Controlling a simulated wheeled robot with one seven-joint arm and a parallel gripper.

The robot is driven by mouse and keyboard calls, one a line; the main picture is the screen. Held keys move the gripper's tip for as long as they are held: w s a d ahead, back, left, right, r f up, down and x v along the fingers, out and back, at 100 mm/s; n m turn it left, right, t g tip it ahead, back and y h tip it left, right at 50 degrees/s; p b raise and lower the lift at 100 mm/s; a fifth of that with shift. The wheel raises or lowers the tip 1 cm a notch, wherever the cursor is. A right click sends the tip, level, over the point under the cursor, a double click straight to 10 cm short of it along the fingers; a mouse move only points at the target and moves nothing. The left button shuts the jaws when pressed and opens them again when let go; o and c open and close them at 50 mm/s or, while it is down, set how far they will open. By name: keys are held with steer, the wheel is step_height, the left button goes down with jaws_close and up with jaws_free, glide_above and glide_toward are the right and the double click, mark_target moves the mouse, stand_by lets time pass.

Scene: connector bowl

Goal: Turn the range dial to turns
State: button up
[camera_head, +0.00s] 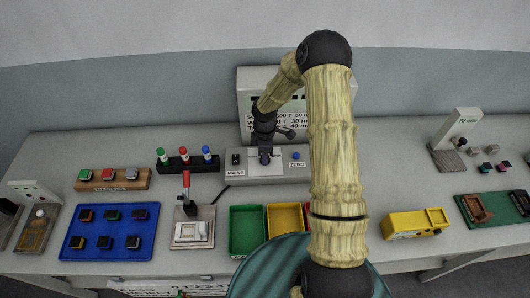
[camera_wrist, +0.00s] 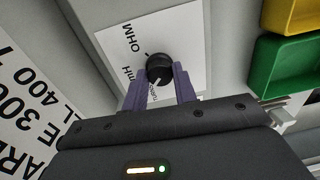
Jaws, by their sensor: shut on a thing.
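The range dial (camera_wrist: 159,66) is a round black knob on a white label plate (camera_wrist: 188,22) in the wrist view. The plate reads OHM and mH to the knob's left, and a small third word below it is partly hidden by my gripper. A white mark shows on the knob's lower side, towards that word; I cannot tell whether it lines up exactly. My gripper (camera_wrist: 162,74) is shut on the dial, with a purple finger on each side. In the head view my gripper (camera_head: 265,157) is over the grey instrument base (camera_head: 236,180), hiding the dial.
The instrument's upright panel (camera_head: 245,82) stands behind my arm. The MAINS switch (camera_head: 236,158) is left of my gripper and the blue ZERO button (camera_head: 297,155) is right. Green (camera_head: 246,231) and yellow (camera_head: 284,217) bins stand in front. Marker pens (camera_head: 184,158) stand to the left.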

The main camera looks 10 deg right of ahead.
steer(key=shift+w+r+n+p, duration=0.1)
steer(key=shift+n+p, duration=0.25)
steer(key=shift+n, duration=1.35)
steer(key=o, duration=1)
steer(key=shift+c, duration=0.2)
step_height(320, 180, up, 17)
steer(key=b, duration=0.2)
steer(key=shift+w+r+b, duration=0.15)
steer(key=shift+w+b, duration=0.2)
